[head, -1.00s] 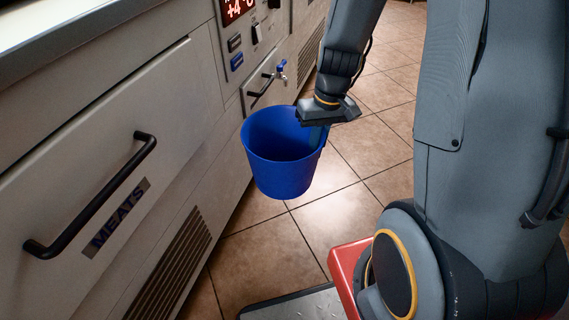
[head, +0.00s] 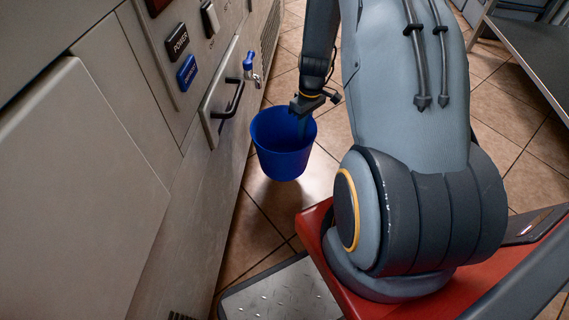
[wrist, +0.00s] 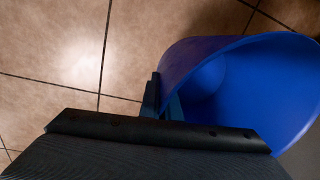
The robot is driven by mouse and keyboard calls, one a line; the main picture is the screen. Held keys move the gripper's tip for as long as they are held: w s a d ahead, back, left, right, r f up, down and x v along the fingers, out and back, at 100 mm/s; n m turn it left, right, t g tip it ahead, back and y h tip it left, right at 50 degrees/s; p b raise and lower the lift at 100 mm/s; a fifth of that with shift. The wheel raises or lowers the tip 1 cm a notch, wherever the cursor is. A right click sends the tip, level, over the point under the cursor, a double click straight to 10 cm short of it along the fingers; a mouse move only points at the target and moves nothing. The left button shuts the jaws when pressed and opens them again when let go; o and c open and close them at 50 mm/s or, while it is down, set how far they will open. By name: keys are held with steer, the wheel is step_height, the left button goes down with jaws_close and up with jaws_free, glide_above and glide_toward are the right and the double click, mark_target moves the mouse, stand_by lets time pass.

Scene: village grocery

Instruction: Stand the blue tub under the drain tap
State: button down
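The blue tub (head: 282,152) hangs upright above the tiled floor beside the cabinet front in the head view. My gripper (head: 303,122) is shut on the tub's right rim. In the wrist view the tub (wrist: 285,85) fills the right side, and its visible inside looks empty. One finger of my gripper (wrist: 163,102) lies outside the wall and one inside. The drain tap (head: 252,68), with a blue lever and metal spout, sticks out of the cabinet front above and behind the tub, to its left. The tub is not directly under the spout.
A black handle (head: 229,101) juts from a small panel left of the tap. POWER (head: 177,41) and blue buttons sit above it. A metal plate (head: 279,292) lies in front. A metal shelf (head: 530,55) stands at right. Tiled floor beyond the tub is clear.

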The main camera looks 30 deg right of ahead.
mark_target(284, 146)
step_height(284, 146, down, 5)
steer(key=shift+a+r+b, duration=0.1)
steer(key=shift+a+b, duration=0.05)
steer(key=shift+b, duration=1)
step_height(284, 146, down, 5)
steer(key=b, duration=0.2)
steer(key=shift+b, duration=0.4)
steer(key=shift+r, duration=0.15)
steer(key=c, duration=2.4)
jaws_free()
steer(key=shift+f, duration=0.2)
steer(key=shift+c, duration=0.2)
steer(key=o, duration=0.4)
steer(key=shift+o, duration=0.2)
steer(key=shift+r, duration=0.1)
